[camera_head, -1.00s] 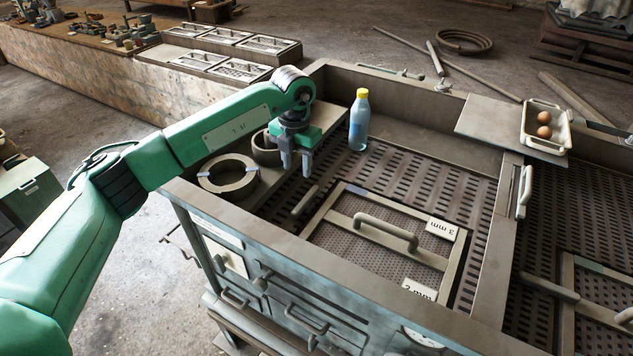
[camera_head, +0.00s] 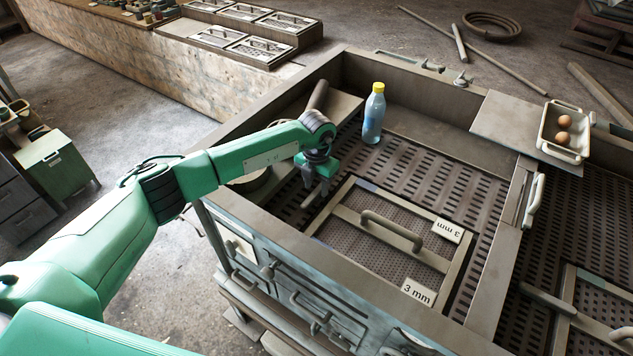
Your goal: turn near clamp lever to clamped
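My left gripper (camera_head: 314,190) is at the left side of the sieve frame (camera_head: 345,211), with its fingers pointing down. A short rod, which looks like the near clamp lever, lies beside that frame's left edge in the earlier view. Now the fingers are right at its place and largely hide it. I cannot tell whether they touch it or have shut on it. Another rod-like lever (camera_head: 548,299) lies beside the second frame (camera_head: 566,310) at the right. My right gripper is out of view.
A blue bottle with a yellow cap (camera_head: 374,114) stands behind the gripper. A brown cylinder (camera_head: 318,95) lies at the box's far left corner. A looped handle (camera_head: 390,228) rises from the sieve. A tray with eggs (camera_head: 562,134) sits on the far right board (camera_head: 505,125).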

